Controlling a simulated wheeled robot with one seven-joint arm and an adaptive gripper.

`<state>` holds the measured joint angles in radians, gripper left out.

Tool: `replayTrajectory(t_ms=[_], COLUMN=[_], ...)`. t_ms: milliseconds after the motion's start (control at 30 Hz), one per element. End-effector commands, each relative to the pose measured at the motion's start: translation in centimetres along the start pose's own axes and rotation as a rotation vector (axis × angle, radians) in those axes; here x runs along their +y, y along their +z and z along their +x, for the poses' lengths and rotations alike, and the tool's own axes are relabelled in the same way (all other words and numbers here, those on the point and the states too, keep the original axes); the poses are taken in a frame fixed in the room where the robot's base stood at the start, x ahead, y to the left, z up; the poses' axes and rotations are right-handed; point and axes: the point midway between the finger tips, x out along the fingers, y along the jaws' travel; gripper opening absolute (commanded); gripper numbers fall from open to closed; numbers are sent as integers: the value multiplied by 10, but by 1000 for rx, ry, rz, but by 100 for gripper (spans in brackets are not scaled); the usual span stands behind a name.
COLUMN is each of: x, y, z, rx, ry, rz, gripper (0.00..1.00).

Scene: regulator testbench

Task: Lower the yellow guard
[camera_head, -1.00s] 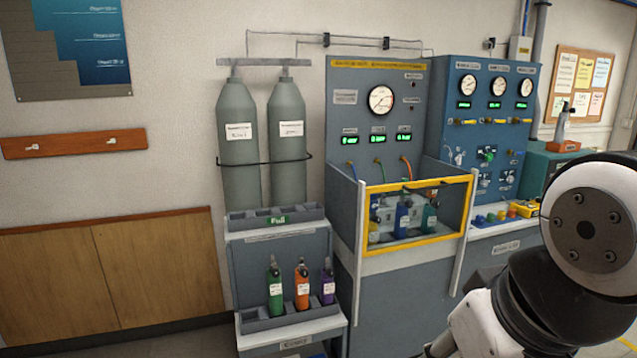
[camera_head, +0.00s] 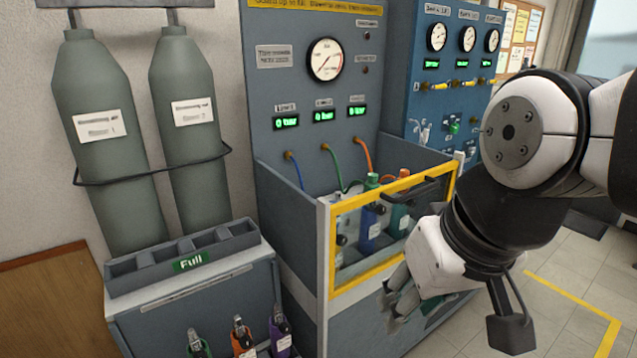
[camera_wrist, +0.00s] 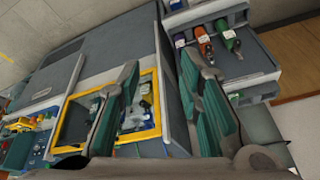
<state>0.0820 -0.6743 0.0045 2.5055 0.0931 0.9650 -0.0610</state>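The yellow guard (camera_head: 352,287) is a yellow frame around a clear pane, standing upright across the front of the grey-blue bench bay. Blue and green bottles (camera_head: 371,222) stand behind the pane. My gripper (camera_head: 393,300) is in front of the guard's lower right part, below the handle.
A rack (camera_head: 122,284) marked "Full" stands left of the bench, with green, orange and purple bottles (camera_head: 241,340) below. Two grey cylinders (camera_head: 105,140) stand against the wall behind it. A blue gauge panel (camera_head: 425,75) is at the right. Open floor (camera_head: 570,280) lies to the right.

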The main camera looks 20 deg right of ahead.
Motion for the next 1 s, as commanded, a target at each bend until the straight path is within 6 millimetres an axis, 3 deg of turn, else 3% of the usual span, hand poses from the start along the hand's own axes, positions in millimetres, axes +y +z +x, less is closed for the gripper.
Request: replayTrajectory(t_ms=[167, 367, 467, 600, 700, 833, 900, 1000], x=[-3, 19, 50, 120, 177, 240, 263, 282], y=[-35, -104, -144, -193, -214, -225, -226, -227], z=[38, 76, 92, 110, 118, 123, 124, 124], rx=[-121, -120, -52, 115, 256, 418, 479, 530], ry=[-174, -451, -593, -763, -848, -909, -924, -935], rz=[216, 495, 638, 830, 941, 1041, 1074, 1100], gripper=[33, 33, 33, 33, 33, 33, 33, 33])
